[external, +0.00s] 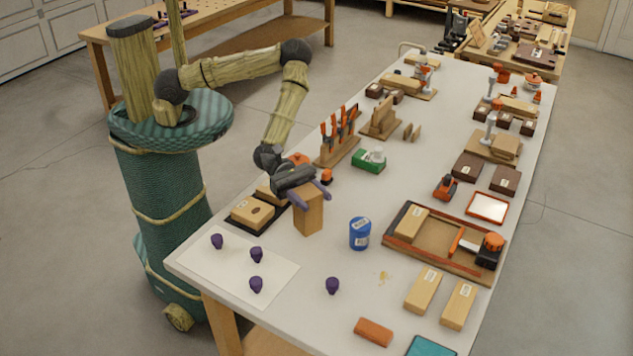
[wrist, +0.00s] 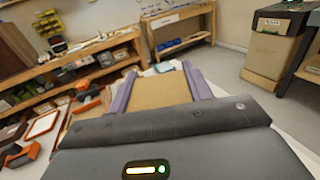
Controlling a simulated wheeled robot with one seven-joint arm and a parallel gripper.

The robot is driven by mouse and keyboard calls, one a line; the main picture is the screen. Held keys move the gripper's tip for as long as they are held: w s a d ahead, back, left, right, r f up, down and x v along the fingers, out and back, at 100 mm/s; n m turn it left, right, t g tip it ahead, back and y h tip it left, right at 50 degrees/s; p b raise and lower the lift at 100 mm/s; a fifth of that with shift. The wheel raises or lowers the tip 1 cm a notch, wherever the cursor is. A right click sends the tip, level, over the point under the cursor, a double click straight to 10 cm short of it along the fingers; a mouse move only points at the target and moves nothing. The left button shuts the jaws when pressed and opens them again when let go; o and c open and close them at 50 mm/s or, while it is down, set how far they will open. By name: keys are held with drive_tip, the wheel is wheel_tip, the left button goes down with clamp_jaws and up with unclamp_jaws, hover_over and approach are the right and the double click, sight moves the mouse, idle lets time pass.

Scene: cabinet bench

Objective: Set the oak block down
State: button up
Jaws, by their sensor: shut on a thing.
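The oak block (external: 308,211) is a tan upright block at the left part of the bench, left of a blue tin. My gripper (external: 308,190) is above it with its purple fingers shut on its upper part. In the wrist view the block (wrist: 160,92) shows between the two purple fingers of my gripper (wrist: 158,88). The block's lower end is at or very near the bench top (external: 330,255); I cannot tell whether it touches.
The blue tin (external: 360,233) stands just right of the block. A dark tray with a tan block (external: 252,212) lies close on the left. Purple knobs (external: 256,254) stand in front, some on a white sheet (external: 225,272). A wooden tray (external: 440,262) with tools lies further right.

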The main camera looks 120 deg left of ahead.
sight(315, 230)
wheel_tip(315, 230, down, 6)
drive_tip(key=shift+r, duration=0.1)
wheel_tip(315, 230, down, 4)
drive_tip(key=shift+r+p, duration=0.15)
drive_tip(key=shift+p, duration=0.35)
drive_tip(key=shift+s, duration=0.1)
drive_tip(key=o, duration=1.5)
drive_tip(key=shift+c, duration=0.2)
drive_tip(key=shift+f, duration=0.2)
drive_tip(key=shift+r, duration=0.1)
